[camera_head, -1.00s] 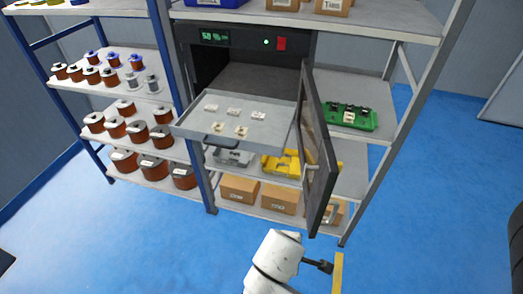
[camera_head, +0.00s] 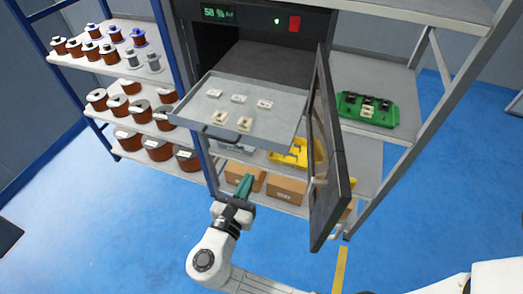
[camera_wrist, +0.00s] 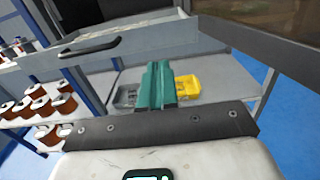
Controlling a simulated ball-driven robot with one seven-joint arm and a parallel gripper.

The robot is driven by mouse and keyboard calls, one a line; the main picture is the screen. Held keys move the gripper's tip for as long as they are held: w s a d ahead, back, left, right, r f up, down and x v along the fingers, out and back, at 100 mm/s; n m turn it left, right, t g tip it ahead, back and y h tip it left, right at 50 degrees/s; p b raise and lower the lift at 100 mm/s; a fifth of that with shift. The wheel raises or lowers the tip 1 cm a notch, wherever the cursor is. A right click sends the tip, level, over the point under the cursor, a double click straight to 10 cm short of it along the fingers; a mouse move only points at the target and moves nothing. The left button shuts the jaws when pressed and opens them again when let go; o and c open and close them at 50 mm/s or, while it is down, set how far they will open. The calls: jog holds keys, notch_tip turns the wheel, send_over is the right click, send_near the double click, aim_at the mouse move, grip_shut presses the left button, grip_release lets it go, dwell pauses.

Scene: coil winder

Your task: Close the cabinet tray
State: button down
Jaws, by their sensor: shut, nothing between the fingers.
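The cabinet tray (camera_head: 262,131) is grey and slid out of the dark cabinet (camera_head: 268,67), with several small pale parts lying on it. Its dark handle (camera_head: 221,135) is on the front edge; the handle also shows at upper left in the wrist view (camera_wrist: 90,47). The cabinet door (camera_head: 326,155) stands swung open to the right of the tray. My gripper (camera_head: 245,184), with green fingers, is shut and empty. It is in front of and below the tray, apart from the handle. The fingers also show in the wrist view (camera_wrist: 156,84).
Cardboard boxes (camera_head: 287,189) and a yellow bin (camera_head: 296,153) sit on shelves below the tray. Copper spools (camera_head: 158,149) fill the rack at left. A green tray (camera_head: 366,110) is on the right shelf. The blue floor in front is clear.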

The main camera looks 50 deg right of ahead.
aim_at(265, 146)
jog(key=p+x, duration=0.2)
jog(key=x, duration=0.8)
jog(key=shift+d, duration=0.2)
